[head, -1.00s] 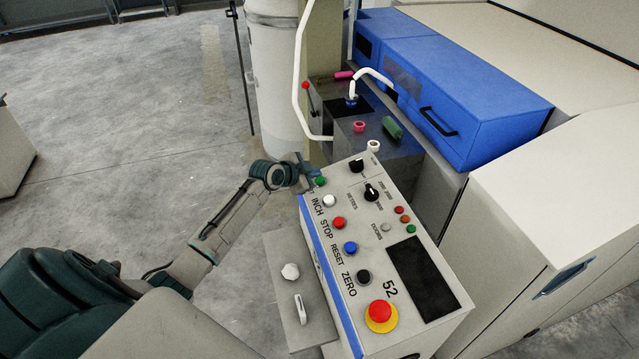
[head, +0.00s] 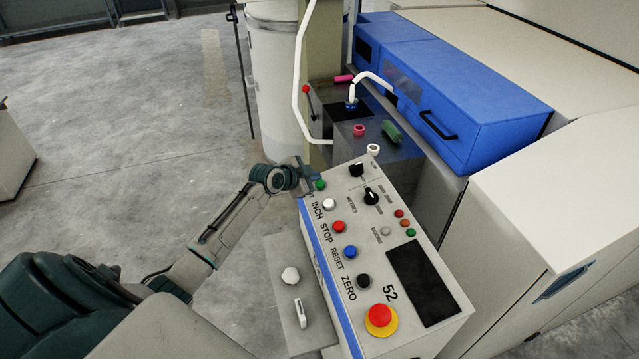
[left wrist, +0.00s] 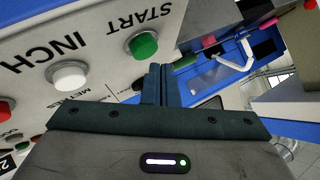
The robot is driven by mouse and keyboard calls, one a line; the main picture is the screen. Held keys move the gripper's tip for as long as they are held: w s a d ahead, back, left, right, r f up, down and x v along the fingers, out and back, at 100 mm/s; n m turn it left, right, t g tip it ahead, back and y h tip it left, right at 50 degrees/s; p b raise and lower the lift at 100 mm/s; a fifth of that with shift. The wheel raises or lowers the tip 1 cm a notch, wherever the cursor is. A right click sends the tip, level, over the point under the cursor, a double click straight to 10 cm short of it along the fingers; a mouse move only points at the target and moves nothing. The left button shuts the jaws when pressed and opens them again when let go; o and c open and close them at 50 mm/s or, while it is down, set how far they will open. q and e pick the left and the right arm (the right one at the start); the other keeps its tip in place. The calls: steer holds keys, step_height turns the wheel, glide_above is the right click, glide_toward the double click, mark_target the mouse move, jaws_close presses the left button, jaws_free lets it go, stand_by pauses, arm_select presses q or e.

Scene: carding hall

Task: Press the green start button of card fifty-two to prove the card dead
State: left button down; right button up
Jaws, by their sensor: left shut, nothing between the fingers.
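The control panel of card 52 (head: 371,289) slopes up in front of me, with the number 52 printed near its lower end. Its green start button (head: 320,185) is at the far left corner. In the left wrist view the green button (left wrist: 143,45) sits beside the word START. My left gripper (head: 309,181) is just left of the green button in the head view, its fingers shut and empty. In the wrist view the fingertips (left wrist: 157,70) show just below and right of the button; I cannot tell whether they touch the panel. My right gripper is out of view.
A white inch button (head: 329,204), a red stop button (head: 339,227) and a red emergency stop (head: 380,315) on yellow share the panel. A white bent pipe (head: 297,75) rises behind. The blue machine cover (head: 480,95) is at the right.

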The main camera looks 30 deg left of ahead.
arm_select(q)
steer(key=shift+f, duration=0.1)
stand_by(0.8)
steer(key=shift+f+b, duration=0.3)
steer(key=shift+b, duration=0.15)
steer(key=shift+w+d+f+b, duration=0.15)
steer(key=shift+f+b, duration=0.3)
steer(key=shift+f, duration=0.05)
stand_by(0.5)
steer(key=shift+r, duration=0.15)
steer(key=shift+s+r+p, duration=0.2)
steer(key=shift+r+p, duration=0.4)
steer(key=shift+r, duration=0.15)
steer(key=r+p, duration=0.2)
steer(key=r, duration=0.1)
steer(key=s+a+r+p, duration=0.1)
steer(key=shift+a+r, duration=0.1)
steer(key=shift+r, duration=0.3)
stand_by(0.8)
